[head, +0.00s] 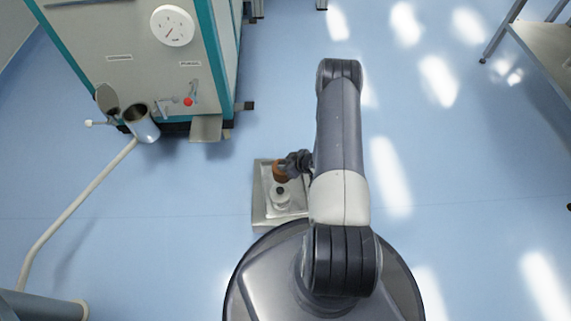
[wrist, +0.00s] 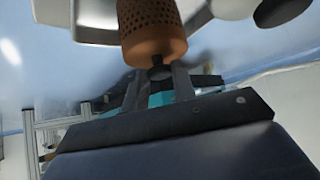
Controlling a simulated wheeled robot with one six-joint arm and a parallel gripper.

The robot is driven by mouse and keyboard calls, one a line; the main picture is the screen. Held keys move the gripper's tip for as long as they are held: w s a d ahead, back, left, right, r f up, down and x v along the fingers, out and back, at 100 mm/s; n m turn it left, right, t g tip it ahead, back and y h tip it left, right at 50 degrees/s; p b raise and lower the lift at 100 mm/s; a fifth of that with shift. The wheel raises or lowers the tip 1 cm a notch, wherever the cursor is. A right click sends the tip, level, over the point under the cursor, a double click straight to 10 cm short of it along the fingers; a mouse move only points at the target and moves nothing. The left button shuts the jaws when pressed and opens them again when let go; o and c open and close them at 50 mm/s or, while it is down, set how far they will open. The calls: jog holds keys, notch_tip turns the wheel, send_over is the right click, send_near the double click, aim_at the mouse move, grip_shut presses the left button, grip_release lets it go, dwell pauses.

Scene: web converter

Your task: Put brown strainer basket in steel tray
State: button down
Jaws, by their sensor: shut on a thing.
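The brown strainer basket (wrist: 152,35) is a perforated cylinder at the top middle of the wrist view. My gripper (wrist: 158,75) is shut on the dark knob at its end. In the head view the basket (head: 279,171) shows small and brown at my gripper (head: 290,165). It appears over the upper part of the steel tray (head: 260,213), which lies on the floor in front of my base. I cannot tell whether the basket touches the tray. A corner of what looks like the tray shows at the upper left of the wrist view.
A pale round piece with a dark top (head: 282,198) is in the tray. A machine cabinet (head: 130,55) with a steel cup (head: 146,127) stands at the upper left. A pipe (head: 75,205) runs down from it. A steel table (head: 548,50) is at the upper right. The blue floor between is clear.

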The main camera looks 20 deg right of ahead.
jog(key=shift+f, duration=0.25)
jog(key=c, duration=1.2)
grip_release()
jog(key=shift+r, duration=0.1)
jog(key=shift+o, duration=0.2)
jog(key=shift+r, duration=0.2)
jog(key=p+v, duration=0.4)
jog(key=v, duration=0.8)
